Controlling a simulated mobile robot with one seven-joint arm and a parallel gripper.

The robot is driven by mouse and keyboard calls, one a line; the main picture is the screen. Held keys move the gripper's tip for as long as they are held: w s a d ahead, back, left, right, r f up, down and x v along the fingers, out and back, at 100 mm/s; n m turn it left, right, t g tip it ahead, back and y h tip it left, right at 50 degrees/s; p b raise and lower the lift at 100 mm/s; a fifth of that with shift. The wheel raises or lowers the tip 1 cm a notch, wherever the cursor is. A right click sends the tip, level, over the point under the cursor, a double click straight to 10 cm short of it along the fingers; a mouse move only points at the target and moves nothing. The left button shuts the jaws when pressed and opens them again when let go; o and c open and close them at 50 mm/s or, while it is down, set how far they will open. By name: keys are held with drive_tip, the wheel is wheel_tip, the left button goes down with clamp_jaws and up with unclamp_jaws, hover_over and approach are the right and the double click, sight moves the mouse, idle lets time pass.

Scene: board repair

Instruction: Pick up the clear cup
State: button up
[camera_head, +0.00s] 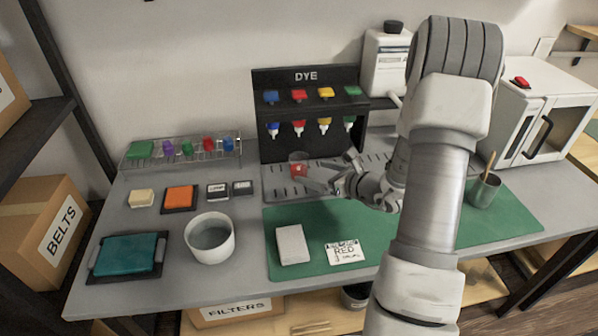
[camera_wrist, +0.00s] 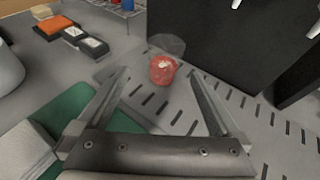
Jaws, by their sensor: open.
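The clear cup (camera_head: 299,157) stands upright on the slotted grey drip tray in front of the black dye stand, with red contents low inside it. In the wrist view the clear cup (camera_wrist: 166,44) shows its see-through rim above the red part, just beyond and between my fingers. My gripper (camera_head: 328,172) is open and empty, to the right of the cup and reaching toward it. In the wrist view the fingers of my gripper (camera_wrist: 160,76) are spread wide. The cup appears apart from both fingers.
The dye stand (camera_head: 306,78) with coloured bottles rises right behind the cup. A green mat (camera_head: 292,216) lies in front, with a white block (camera_head: 292,245) and a RED card (camera_head: 345,252). A white bowl (camera_head: 209,238) and a wire rack (camera_head: 181,153) are to the left.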

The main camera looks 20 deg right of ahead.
sight(305, 165)
drive_tip(key=x, duration=0.2)
drive_tip(key=b+x, duration=0.1)
drive_tip(key=x, duration=0.5)
drive_tip(key=shift+w+d, duration=0.15)
drive_tip(key=shift+d, duration=0.15)
clamp_jaws()
drive_tip(key=shift+r, duration=0.1)
drive_tip(key=shift+r, duration=0.1)
drive_tip(key=shift+r, duration=0.35)
wheel_tip(305, 165, up, 6)
drive_tip(key=p, duration=0.2)
drive_tip(key=s+a+p, duration=0.3)
drive_tip(key=s+p, duration=0.3)
drive_tip(key=s, duration=1.1)
drive_tip(key=shift+a+r, duration=0.2)
